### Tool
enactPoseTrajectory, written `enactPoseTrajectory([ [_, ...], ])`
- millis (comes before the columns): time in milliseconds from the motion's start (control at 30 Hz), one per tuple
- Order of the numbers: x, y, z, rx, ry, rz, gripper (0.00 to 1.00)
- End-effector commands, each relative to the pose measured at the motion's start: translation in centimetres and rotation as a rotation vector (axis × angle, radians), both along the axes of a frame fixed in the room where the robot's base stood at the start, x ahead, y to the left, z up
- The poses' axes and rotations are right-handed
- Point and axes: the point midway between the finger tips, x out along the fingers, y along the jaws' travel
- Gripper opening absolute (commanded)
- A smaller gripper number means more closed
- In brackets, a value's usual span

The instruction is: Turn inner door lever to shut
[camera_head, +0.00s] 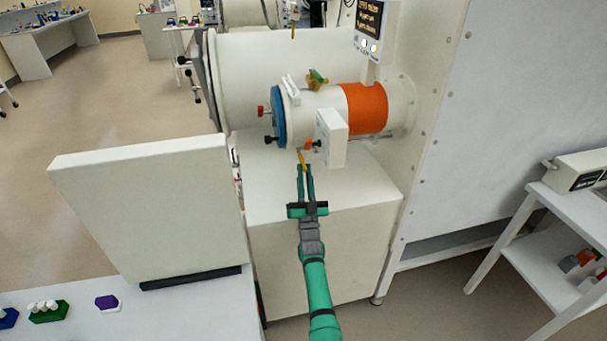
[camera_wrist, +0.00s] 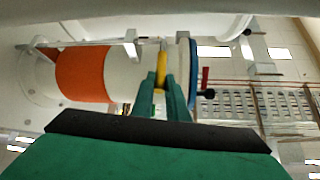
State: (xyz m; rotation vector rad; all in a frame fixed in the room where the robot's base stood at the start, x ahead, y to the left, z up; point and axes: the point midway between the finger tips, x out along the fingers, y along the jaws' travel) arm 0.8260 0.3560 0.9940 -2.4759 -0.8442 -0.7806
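A yellow lever (camera_head: 302,159) hangs below the small white antechamber tube, near its blue round door (camera_head: 278,117). My gripper (camera_head: 304,172) reaches up to it from below, with its two green fingers close together. In the wrist view the yellow lever (camera_wrist: 161,68) stands between the fingertips, which flank it closely on both sides. The fingers look shut on it, and they hide its lower end. The tube bears a wide orange band (camera_head: 365,108). A red handle (camera_head: 262,111) and a black knob (camera_head: 269,139) sit at the blue door.
A white box (camera_head: 331,137) hangs on the tube just right of my gripper. A large white chamber (camera_head: 285,75) lies behind. A white panel (camera_head: 145,205) stands at left, and a white cart (camera_head: 565,210) is at right. Open floor lies at the far left.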

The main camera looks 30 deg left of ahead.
Motion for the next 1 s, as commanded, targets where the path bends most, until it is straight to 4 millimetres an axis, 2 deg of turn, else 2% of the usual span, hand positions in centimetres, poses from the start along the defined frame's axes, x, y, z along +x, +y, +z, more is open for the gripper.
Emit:
enactPoseTrajectory([
  [33, -0.1, 0.0, -0.1, 0.001, 0.001, 0.0, 0.25],
  [67, 0.0, 0.0, -0.1, 0.001, 0.001, 0.0, 0.32],
  [467, -0.3, -0.2, -0.4, 0.0, 0.002, 0.0, 0.32],
  [1000, -6.0, -4.0, -5.9, 0.0, 0.002, -0.001, 0.32],
])
